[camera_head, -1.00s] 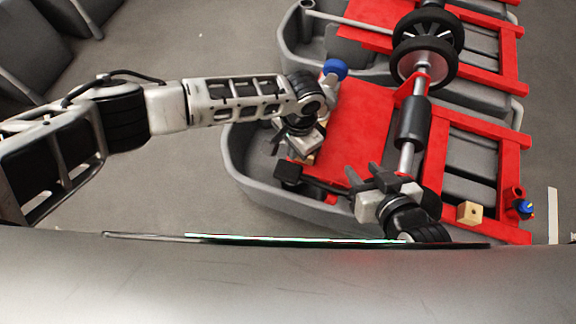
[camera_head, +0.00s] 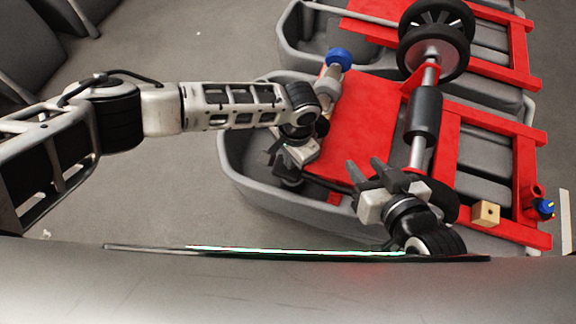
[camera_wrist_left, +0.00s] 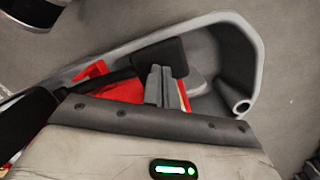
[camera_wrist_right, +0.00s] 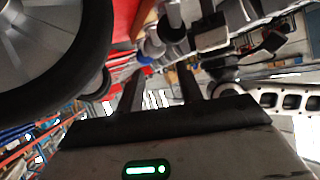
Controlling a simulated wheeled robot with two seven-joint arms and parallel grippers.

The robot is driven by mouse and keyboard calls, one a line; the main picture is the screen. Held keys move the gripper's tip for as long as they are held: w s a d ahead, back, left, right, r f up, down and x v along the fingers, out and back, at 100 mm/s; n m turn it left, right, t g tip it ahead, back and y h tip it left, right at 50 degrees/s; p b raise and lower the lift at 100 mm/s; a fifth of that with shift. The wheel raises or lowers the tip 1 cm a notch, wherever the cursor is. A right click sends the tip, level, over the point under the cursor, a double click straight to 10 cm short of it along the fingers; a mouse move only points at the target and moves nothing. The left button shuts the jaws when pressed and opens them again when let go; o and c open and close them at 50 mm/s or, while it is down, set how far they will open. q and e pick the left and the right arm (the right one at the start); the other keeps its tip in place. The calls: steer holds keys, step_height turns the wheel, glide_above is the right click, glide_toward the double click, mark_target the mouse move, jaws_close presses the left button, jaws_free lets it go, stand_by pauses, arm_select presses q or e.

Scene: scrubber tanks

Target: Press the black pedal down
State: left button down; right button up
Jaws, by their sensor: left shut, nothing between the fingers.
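The black pedal (camera_wrist_left: 172,52) is a dark pad on a black arm at the near left part of the grey tank. In the head view most of it is hidden under my left gripper (camera_head: 284,166). In the left wrist view my left gripper (camera_wrist_left: 162,72) is shut and empty, fingers together, with the tips overlapping the pedal pad. I cannot tell whether they touch it. My right gripper (camera_head: 364,165) is open and empty above the red frame, right of the pedal; its spread fingers also show in the right wrist view (camera_wrist_right: 160,82).
The grey tank (camera_head: 232,172) has a raised rim around the pedal. A red plate (camera_head: 365,115), a grey shaft with a black roller (camera_head: 424,115) and black wheels (camera_head: 438,38) lie beyond. A blue knob (camera_head: 340,57) stands near my left wrist. Open floor lies left.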

arm_select(q)
step_height(320, 180, down, 4)
steer(key=b, duration=0.3)
stand_by(0.3)
steer(key=shift+w+d+r+b, duration=0.3)
steer(key=shift+w+d, duration=0.2)
steer(key=shift+d, duration=0.1)
steer(key=shift+w+d+r+b, duration=0.15)
steer(key=shift+w+d+r, duration=0.1)
steer(key=shift+w+d, duration=0.3)
